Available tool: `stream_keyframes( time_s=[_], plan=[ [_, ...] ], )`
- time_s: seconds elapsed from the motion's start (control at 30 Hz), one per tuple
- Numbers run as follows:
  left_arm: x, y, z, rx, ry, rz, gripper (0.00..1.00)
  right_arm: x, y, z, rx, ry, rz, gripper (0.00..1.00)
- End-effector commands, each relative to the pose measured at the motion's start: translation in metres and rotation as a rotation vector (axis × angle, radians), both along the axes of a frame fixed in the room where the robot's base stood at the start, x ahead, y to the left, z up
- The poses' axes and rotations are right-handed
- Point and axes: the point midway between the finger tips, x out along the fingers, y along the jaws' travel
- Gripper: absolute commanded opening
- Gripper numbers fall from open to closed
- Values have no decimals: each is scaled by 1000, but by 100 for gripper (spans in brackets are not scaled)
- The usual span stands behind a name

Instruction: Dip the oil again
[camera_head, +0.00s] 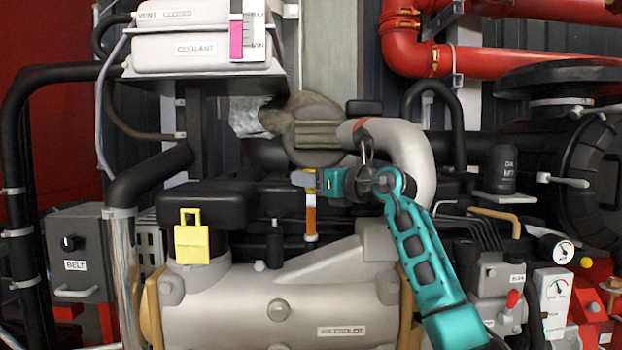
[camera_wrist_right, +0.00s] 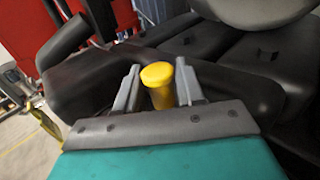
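The dipstick has a yellow handle (camera_wrist_right: 158,87), which sits between the two grey fingers of my right gripper (camera_wrist_right: 159,80). My left gripper is not in view.
A grey curved pipe (camera_head: 405,150) is close behind my right wrist. The coolant tank (camera_head: 205,50) is at the upper left, and the grey air cooler housing (camera_head: 240,300) lies below.

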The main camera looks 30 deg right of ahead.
Motion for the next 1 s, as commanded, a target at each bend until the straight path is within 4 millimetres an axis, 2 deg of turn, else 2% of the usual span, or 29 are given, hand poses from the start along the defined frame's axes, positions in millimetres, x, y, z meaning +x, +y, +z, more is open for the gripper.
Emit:
stream_keyframes(
  time_s=[0.03,0.33,0.6,0.87,1.0],
  plan=[
    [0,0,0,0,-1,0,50,0,0,0,0,0,0,28],
    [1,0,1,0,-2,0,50,0,0,0,0,0,0,0],
    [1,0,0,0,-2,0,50,0,0,-3,0,1,0,0],
    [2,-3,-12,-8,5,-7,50,0,-1,-43,-2,3,-1,0],
    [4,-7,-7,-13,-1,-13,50,0,0,-45,0,1,0,0]
  ],
)
